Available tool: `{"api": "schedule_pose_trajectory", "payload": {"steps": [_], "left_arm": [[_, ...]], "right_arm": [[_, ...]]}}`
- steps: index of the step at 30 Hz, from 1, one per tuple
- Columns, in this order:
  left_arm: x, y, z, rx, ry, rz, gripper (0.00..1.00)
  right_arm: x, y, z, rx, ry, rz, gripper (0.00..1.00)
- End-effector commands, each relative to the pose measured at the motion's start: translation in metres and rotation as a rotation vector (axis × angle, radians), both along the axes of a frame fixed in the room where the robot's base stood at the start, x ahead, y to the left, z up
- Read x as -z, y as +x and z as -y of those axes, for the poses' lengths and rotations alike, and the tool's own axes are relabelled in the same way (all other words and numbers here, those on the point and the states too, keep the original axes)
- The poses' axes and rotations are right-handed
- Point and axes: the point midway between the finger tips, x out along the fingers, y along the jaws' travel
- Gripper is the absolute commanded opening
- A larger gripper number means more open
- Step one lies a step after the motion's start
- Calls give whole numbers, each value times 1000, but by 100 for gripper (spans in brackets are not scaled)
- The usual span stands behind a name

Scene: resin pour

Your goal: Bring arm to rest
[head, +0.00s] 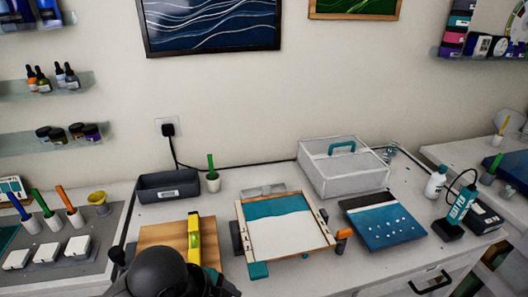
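Dark rounded parts, which look like my own arm, rise at the bottom edge of the head view, left of centre. They cover the front of a wooden board with a yellow spirit level (194,240) lying on it. I cannot tell which arm this is. No fingertips of either gripper show. A framed panel (290,229) with a teal and white surface lies on the white table (350,272), right of these dark parts. An orange-ended clamp (343,235) is at its right side.
A blue panel with white dots (386,230) lies right of the frame. A clear box with a teal handle (343,170) stands behind. A teal torch (458,212) and white bottle (435,182) stand at right. A dark tray (168,186) stands at back left.

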Motion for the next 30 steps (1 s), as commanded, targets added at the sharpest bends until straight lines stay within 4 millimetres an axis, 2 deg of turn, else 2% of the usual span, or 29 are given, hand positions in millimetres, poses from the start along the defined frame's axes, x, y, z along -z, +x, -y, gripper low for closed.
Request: {"api": "schedule_pose_trajectory", "payload": {"steps": [3, 8, 12, 21, 22, 24, 30], "left_arm": [[9, -14, 1, -276, -91, -51, 65], [22, -32, -15, -683, -178, -122, 65], [34, -51, -40, -1014, -217, -170, 65], [53, -101, -94, -1558, -214, -206, 65], [54, -107, -100, -1608, -209, -206, 65], [80, -98, -97, -1587, -203, -211, 65], [142, -92, -95, -1581, -184, -228, 65]], "right_arm": [[0, -2, 0, 0, -1, -5, 74], [0, -2, 0, 0, -1, -4, 74], [0, 1, 0, 0, 0, 0, 74], [0, 3, 0, 0, 0, 4, 74], [0, 3, 0, 0, 0, 4, 74], [7, 5, 0, 0, 1, 7, 74], [20, 5, 0, 0, 1, 8, 74]]}}
